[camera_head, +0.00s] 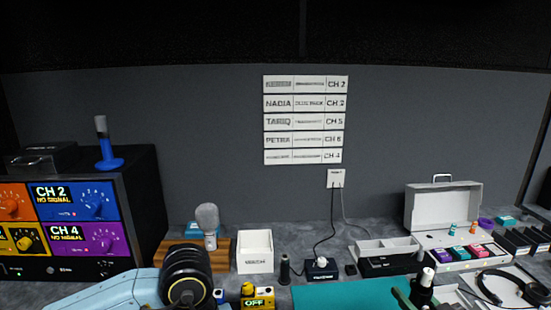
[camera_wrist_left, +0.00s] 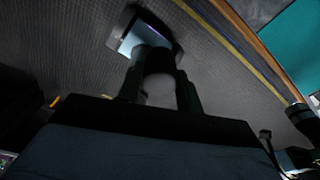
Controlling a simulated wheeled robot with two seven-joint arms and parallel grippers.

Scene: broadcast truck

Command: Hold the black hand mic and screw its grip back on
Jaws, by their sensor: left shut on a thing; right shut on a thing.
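My right gripper (camera_head: 420,299) shows at the bottom right of the head view, dark green fingers shut on a black cylindrical thing (camera_head: 423,286) with a pale tip, held upright; it looks like part of the black hand mic. My left gripper (camera_wrist_left: 159,82) shows in the left wrist view, its two fingers shut on a dark rounded thing (camera_wrist_left: 157,62). A pale, glossy patch shows at its far end. Blur and shade hide whether this is the mic or its grip. The left gripper cannot be made out in the head view. The two held things appear apart.
The teal mat (camera_head: 350,294) lies at the front of the desk. A grey microphone (camera_head: 208,218) stands by the wooden block (camera_head: 170,254). A white box (camera_head: 254,251), black charger (camera_head: 321,270), open case (camera_head: 442,211) and headphones (camera_head: 530,290) crowd the desk.

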